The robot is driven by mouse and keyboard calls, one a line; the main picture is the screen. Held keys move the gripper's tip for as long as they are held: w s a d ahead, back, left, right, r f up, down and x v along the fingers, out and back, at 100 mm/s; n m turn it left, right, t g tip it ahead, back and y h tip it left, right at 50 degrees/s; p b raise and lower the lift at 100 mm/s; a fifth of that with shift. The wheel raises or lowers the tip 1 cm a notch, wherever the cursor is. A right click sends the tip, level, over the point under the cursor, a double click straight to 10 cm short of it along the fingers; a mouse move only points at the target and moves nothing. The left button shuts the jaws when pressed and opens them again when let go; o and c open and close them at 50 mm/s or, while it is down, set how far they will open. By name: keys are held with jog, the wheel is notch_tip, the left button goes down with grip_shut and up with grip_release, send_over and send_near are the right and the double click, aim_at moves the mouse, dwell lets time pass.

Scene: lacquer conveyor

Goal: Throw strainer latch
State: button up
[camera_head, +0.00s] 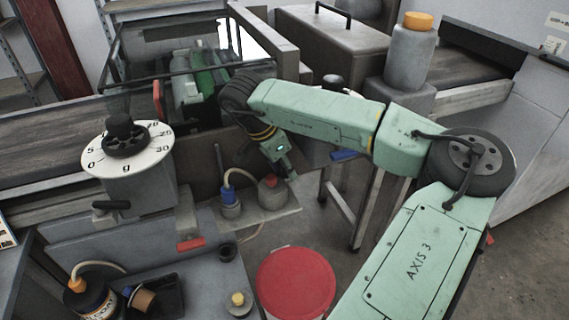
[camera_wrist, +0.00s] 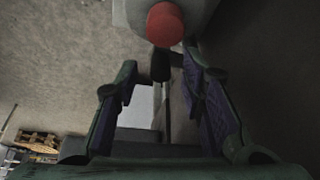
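A grey rounded body with a red cap (camera_head: 270,181), which looks like the strainer, stands on a small shelf. In the wrist view its red cap (camera_wrist: 164,25) is at the top centre. A black stubby handle (camera_wrist: 161,66), probably the latch, sticks out below the cap. My gripper (camera_head: 291,177) is just right of the strainer, pointing down. In the wrist view the fingers of my gripper (camera_wrist: 160,72) are apart, one on each side of the black handle. I cannot tell whether either finger touches it. The latch cannot be made out in the head view.
A red round lid (camera_head: 296,284) is below. A dial (camera_head: 127,148) and a glass-sided tank (camera_head: 180,75) stand left and behind. A blue-handled bar (camera_head: 345,155) is to the right.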

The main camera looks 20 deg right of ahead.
grip_shut()
dwell(0.5)
